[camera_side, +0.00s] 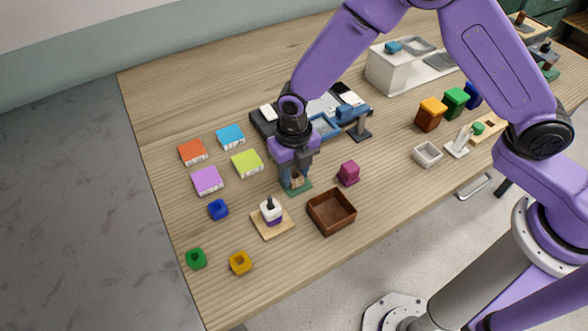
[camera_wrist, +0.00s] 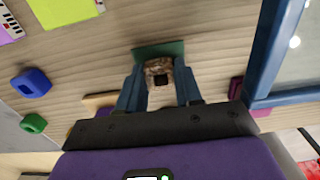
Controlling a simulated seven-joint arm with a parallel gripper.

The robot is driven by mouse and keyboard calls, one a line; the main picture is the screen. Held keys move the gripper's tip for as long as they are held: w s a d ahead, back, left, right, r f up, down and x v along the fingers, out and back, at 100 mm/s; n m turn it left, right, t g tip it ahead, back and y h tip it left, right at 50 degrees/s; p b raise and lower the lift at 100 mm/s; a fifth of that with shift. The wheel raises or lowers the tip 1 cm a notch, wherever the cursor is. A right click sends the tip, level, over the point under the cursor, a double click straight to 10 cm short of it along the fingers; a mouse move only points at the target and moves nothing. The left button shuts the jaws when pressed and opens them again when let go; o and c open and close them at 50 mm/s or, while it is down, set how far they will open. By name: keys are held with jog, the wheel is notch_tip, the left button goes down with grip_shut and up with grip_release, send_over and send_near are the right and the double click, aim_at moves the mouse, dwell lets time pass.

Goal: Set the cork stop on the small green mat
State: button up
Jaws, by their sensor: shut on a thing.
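The small green mat (camera_side: 299,188) lies on the wooden table in the middle of the side view. It also shows in the wrist view (camera_wrist: 158,49), just beyond the fingertips. The cork stop (camera_wrist: 159,72) is brown with a dark square spot on it. My gripper (camera_wrist: 160,84) has one blue finger on each side of the cork and is shut on it. In the side view my gripper (camera_side: 296,180) points down at the mat, with the cork (camera_side: 297,182) between its fingers. Whether the cork touches the mat I cannot tell.
A magenta block (camera_side: 348,173) stands right of the mat. An empty brown tray (camera_side: 331,211) and a wooden board with a white-and-purple piece (camera_side: 271,211) are in front. A blue-framed stand (camera_side: 325,125) is behind. Coloured cards (camera_side: 208,180) lie to the left.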

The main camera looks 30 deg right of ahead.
jog(key=shift+f, duration=0.15)
jog(key=o, duration=1)
notch_tip(320, 180, up, 12)
jog(key=shift+r, duration=0.2)
